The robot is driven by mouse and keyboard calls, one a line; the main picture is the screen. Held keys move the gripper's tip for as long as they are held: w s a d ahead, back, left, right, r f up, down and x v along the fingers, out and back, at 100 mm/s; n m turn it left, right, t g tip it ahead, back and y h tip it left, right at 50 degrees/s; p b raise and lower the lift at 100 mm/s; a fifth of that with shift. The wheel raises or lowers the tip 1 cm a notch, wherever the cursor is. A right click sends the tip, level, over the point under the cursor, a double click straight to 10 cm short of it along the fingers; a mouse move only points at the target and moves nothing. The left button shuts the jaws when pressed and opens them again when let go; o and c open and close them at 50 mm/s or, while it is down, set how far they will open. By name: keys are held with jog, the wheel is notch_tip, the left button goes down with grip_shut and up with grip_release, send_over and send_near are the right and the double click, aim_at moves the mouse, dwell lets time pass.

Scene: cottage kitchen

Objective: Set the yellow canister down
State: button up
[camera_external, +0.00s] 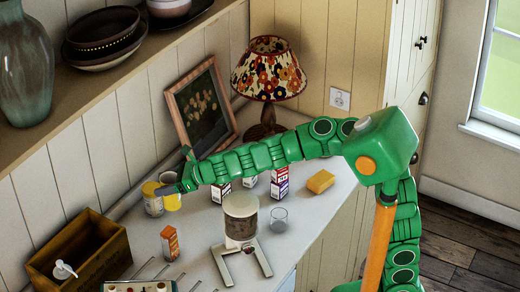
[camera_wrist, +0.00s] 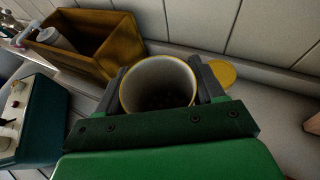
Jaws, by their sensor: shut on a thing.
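The yellow canister (camera_external: 172,203) is at my gripper near the back wall, left of centre in the outside view. In the wrist view the canister (camera_wrist: 158,84) is between the two dark fingers, with a yellow rim, open top, pale inside and dark contents. My gripper (camera_wrist: 160,88) is shut on it. In the outside view my gripper (camera_external: 166,189) partly covers it. I cannot tell whether its base touches the counter. A second, yellow-lidded canister (camera_external: 152,204) stands close to its left. A yellow lid (camera_wrist: 224,73) shows just beyond the right finger.
A wooden crate (camera_external: 92,232) holding a white bottle stands to the left. An orange carton (camera_external: 170,243) stands in front. A teal appliance (camera_wrist: 37,125) is at left.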

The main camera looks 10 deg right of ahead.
jog(key=d+f+x, duration=0.1)
jog(key=f+x, duration=0.2)
jog(key=x, duration=1.4)
jog(key=shift+f, duration=0.25)
dwell(0.5)
jog(key=shift+d+f, duration=0.1)
jog(key=shift+w+f, duration=0.1)
jog(key=shift+f, duration=1.5)
jog(key=shift+f, duration=0.1)
jog(key=o, duration=1.2)
